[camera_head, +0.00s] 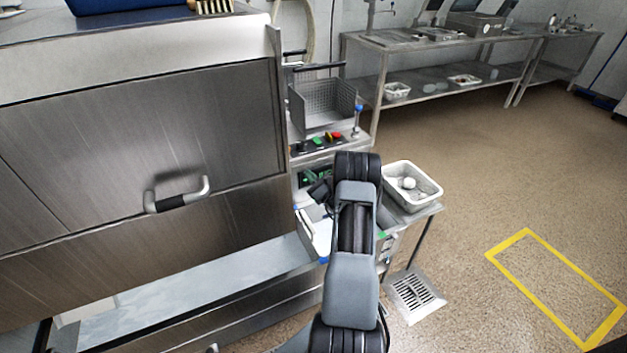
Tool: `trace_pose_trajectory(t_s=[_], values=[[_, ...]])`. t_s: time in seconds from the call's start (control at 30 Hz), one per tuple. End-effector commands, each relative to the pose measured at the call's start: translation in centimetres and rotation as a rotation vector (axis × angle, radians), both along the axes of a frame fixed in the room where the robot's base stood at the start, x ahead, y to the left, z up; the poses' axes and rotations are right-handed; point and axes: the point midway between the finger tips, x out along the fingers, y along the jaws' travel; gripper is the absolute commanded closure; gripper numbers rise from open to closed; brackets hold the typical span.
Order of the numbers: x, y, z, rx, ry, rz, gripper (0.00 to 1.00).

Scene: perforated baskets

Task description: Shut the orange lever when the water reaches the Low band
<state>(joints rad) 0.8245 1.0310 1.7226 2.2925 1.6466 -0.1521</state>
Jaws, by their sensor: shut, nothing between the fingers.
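My arm rises through the lower middle of the view and bends at its dark top joint. A dark end part, which looks like my gripper (319,190), shows partly to the left of that joint, in front of the narrow steel unit (303,183). Its fingers are small and hard to make out; nothing shows held in it. I cannot make out the orange lever, the water or the Low band. My arm covers part of the unit where they could be. Small green marks show on the unit behind my arm.
A large steel machine with a bar handle (178,196) fills the left. A perforated basket (326,103) stands above a panel with green and red buttons (325,139). A white tub (431,189) holds pale round items.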

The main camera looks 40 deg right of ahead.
Motion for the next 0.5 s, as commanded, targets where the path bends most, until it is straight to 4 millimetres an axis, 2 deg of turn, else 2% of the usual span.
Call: trace_pose_trajectory(t_s=[0.23,0.5], values=[[4.3,0.4,1.6,-0.002,-0.001,0.002,1.0],[5.8,1.6,4.1,0.0,0.0,0.003,1.0]])
